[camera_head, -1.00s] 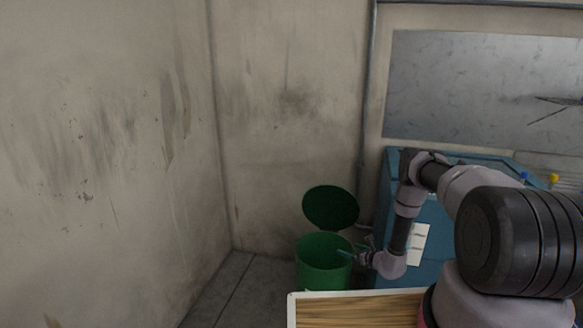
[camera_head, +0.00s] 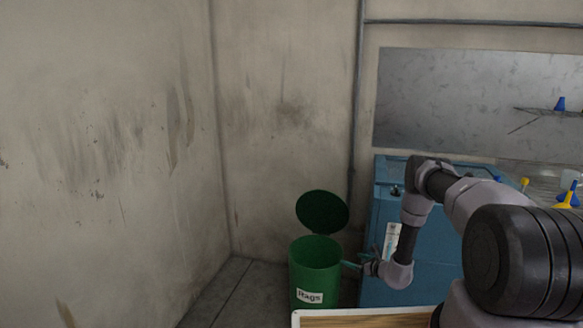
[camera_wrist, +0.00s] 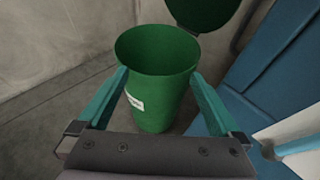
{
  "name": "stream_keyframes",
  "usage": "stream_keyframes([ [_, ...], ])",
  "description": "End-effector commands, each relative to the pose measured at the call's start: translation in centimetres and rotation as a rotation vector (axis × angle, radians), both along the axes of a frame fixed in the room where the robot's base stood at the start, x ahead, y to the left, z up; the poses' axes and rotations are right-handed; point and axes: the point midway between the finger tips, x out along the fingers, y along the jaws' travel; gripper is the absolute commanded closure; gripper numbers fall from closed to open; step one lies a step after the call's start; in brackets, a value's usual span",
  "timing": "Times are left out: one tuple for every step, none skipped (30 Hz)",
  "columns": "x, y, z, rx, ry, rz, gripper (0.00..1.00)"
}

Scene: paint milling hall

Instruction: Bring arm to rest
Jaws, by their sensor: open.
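My gripper (camera_head: 357,261) is at the end of my arm, on the right side of the head view, beside the green bin. In the wrist view its two teal fingers (camera_wrist: 160,97) are spread wide with nothing between them. The green bin (camera_head: 315,272) stands on the floor with its lid (camera_head: 322,212) up and a white label reading "Rags". In the wrist view the bin (camera_wrist: 165,95) lies beyond the fingers, and the visible part of its inside looks empty. I cannot tell how far the fingertips are from it.
A blue cabinet (camera_head: 380,225) stands right of the bin, behind my arm. A yellow funnel (camera_head: 567,196) and other small items stand at its right. A wooden-topped surface (camera_head: 365,319) is at the bottom edge. The floor (camera_head: 240,290) left of the bin is clear.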

Motion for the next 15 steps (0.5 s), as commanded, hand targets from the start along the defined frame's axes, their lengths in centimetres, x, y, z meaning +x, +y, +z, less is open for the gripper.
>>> stream_keyframes([
  [0.3,0.2,0.6,-0.002,-0.006,0.010,0.00],
  [0.5,0.3,1.1,-0.002,-0.010,0.018,0.00],
  [0.8,0.4,1.7,-0.004,-0.014,0.028,0.00],
  [0.9,0.5,2.1,-0.006,-0.018,0.036,0.00],
  [1.1,0.7,2.6,-0.007,-0.022,0.046,0.00],
  [1.4,0.9,3.4,-0.009,-0.029,0.058,0.00],
  [1.6,1.0,3.9,-0.012,-0.033,0.069,0.00],
  [1.8,1.2,4.6,-0.014,-0.037,0.083,0.00],
  [2.1,1.5,5.6,-0.018,-0.046,0.099,0.00],
  [2.4,1.7,6.3,-0.021,-0.052,0.114,0.00],
  [2.6,1.9,7.2,-0.025,-0.059,0.130,0.00],
  [2.9,2.2,8.3,-0.031,-0.067,0.152,0.00],
  [3.1,2.5,9.2,-0.036,-0.075,0.169,0.00],
  [3.4,2.8,10.3,-0.041,-0.084,0.187,0.00],
  [3.7,3.1,11.7,-0.047,-0.095,0.213,0.00],
])
